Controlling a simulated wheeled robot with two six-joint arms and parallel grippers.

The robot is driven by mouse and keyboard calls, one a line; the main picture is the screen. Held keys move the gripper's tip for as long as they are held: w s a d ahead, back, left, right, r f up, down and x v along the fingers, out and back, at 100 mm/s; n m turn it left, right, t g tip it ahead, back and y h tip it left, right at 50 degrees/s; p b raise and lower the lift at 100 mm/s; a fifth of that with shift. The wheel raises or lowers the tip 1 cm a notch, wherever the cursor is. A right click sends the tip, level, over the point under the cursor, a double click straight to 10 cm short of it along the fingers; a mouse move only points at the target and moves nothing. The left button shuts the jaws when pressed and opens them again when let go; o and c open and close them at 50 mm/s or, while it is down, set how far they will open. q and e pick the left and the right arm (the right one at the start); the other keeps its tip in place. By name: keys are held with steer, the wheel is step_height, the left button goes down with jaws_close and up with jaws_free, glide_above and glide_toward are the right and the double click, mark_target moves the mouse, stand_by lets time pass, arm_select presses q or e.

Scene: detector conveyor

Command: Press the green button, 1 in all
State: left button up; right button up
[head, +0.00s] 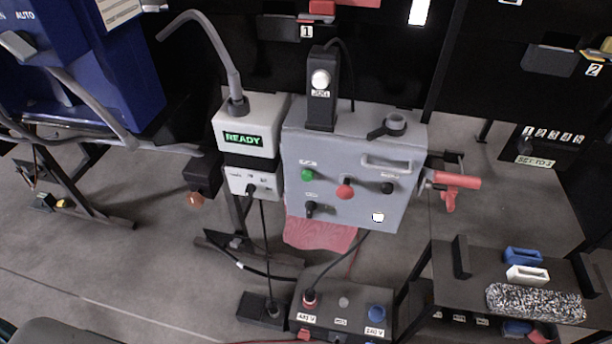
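The green button (307,174) is on the front face of a grey control box (330,214) in the middle of the head view. It sits at the upper left of that face, and nothing covers it. A red button (345,190) and a black knob (387,188) are to its right on the same face. A black switch (311,208) is below it. Neither my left gripper nor my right gripper shows in the view, so their distance from the button cannot be told.
A white unit with a green READY display (243,139) adjoins the box on the left. A red-handled tool (455,182) sticks out on the right. A dark shelf with a blue block (522,255) and a white block (527,274) stands at lower right. Cables hang below the box.

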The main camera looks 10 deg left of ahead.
arm_select(q)
steer(key=shift+a, duration=0.3)
steer(key=shift+c, duration=1.2)
steer(key=shift+a, duration=0.1)
steer(key=c, duration=1.1)
steer(key=shift+d, duration=0.2)
jaws_close()
steer(key=shift+s+d, duration=0.25)
steer(key=shift+d, duration=0.35)
arm_select(e)
steer(key=shift+w+d+r, duration=0.1)
steer(key=shift+w+d, duration=0.1)
steer(key=shift+w, duration=0.25)
arm_select(q)
steer(key=shift+a, duration=0.1)
arm_select(e)
steer(key=shift+s, duration=0.1)
